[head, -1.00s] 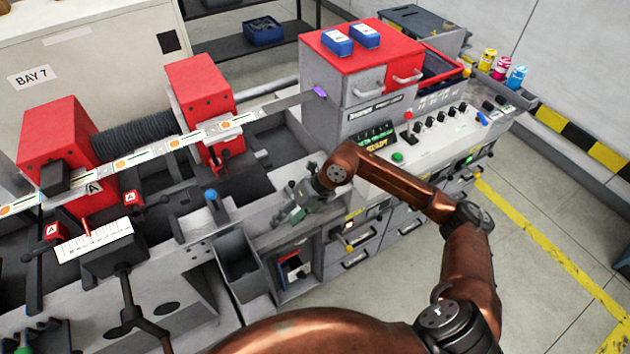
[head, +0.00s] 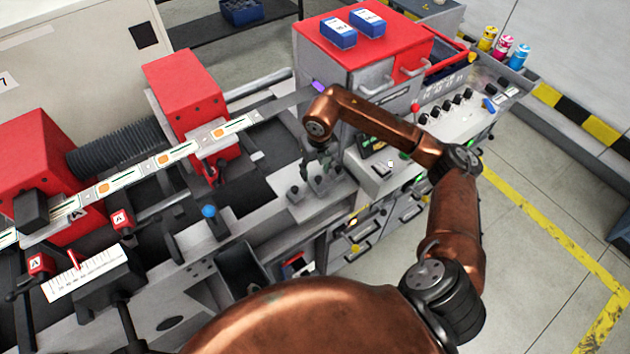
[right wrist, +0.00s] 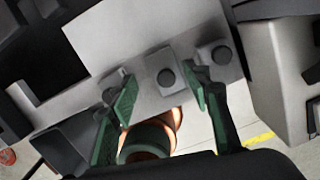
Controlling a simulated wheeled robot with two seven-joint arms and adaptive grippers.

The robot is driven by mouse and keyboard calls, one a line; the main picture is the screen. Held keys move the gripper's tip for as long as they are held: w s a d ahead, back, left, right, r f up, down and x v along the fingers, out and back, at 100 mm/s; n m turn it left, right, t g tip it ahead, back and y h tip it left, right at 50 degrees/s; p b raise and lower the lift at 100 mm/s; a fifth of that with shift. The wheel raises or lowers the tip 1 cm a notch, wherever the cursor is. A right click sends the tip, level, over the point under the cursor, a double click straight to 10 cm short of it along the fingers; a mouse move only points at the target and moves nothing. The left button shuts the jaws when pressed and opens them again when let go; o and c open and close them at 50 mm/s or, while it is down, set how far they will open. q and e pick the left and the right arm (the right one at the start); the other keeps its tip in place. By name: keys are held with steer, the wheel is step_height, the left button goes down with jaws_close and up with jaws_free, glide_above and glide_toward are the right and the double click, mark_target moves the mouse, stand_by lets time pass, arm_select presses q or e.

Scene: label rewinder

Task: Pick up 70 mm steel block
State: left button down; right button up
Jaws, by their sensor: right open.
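Several small grey steel blocks with dark round tops stand in a row on a pale shelf of the machine. In the right wrist view, a middle block (right wrist: 163,82) lies between my finger lines, with another block (right wrist: 220,56) to its right and one partly behind the left finger. In the head view, the near-left block (head: 295,193) shows clear of my gripper. I cannot read sizes, so which one is 70 mm is unclear. My right gripper (head: 318,168) points down over the row; its green-padded fingers (right wrist: 162,95) are apart and hold nothing. My left gripper is out of view.
The pale shelf (right wrist: 120,32) has bare room beside the blocks. A grey cabinet with a red top (head: 385,50) stands close behind my right arm. A dark open bin (head: 243,268) sits at the near-left. The label web (head: 165,160) crosses farther left.

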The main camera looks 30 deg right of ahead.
mark_target(319, 179)
steer(key=f, duration=0.2)
steer(key=s+f+p, duration=0.1)
steer(key=shift+d+f, duration=0.1)
steer(key=shift+d, duration=0.15)
steer(key=shift+w+f, duration=0.15)
steer(key=shift+f, duration=1.2)
steer(key=c, duration=1.2)
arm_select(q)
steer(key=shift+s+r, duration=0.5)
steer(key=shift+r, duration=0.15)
arm_select(e)
jaws_close()
